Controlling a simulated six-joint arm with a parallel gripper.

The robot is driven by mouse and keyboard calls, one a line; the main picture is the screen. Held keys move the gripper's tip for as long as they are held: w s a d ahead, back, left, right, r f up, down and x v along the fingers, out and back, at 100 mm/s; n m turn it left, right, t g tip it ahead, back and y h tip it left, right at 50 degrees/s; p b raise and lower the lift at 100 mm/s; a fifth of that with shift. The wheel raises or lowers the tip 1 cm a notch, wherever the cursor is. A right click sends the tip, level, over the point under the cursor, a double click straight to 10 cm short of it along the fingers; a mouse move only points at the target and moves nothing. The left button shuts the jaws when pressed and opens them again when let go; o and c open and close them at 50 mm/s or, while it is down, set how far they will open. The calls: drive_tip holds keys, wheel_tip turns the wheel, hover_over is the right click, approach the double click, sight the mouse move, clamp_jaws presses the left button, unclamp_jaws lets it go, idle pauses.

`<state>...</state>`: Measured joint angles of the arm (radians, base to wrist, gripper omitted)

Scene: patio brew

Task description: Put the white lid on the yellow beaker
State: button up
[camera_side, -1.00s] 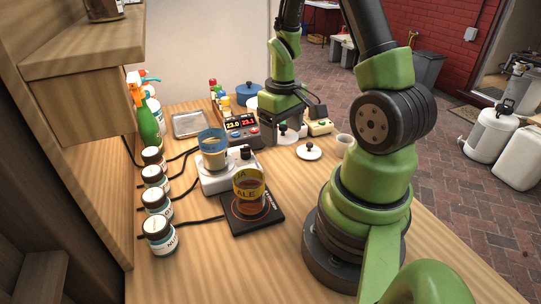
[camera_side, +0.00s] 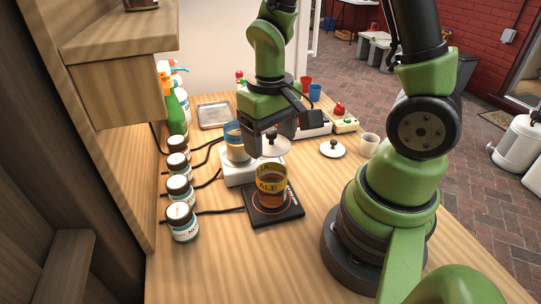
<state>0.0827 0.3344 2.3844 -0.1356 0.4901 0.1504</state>
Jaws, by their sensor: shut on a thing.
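The yellow beaker (camera_side: 271,188), labelled ALE and holding amber liquid, stands upright on a black plate (camera_side: 290,213). My gripper (camera_side: 271,132) points down and is shut on the dark knob of a white lid (camera_side: 272,147). The lid hangs roughly level in the air, above and behind the yellow beaker in the picture and apart from its rim. A second white lid (camera_side: 332,150) with a dark knob lies on the table to the right. My gripper partly hides the knob of the held lid.
A blue-banded beaker (camera_side: 236,146) stands on a white device (camera_side: 236,174) just left of the held lid. Several labelled jars (camera_side: 182,222) line the left side. A white cup (camera_side: 369,145) stands right of the loose lid. The table front is clear.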

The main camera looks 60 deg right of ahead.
sight(270, 160)
drive_tip(key=shift+f, duration=2.2)
drive_tip(key=shift+f, duration=0.35)
drive_tip(key=shift+f, duration=0.15)
drive_tip(key=o, duration=0.9)
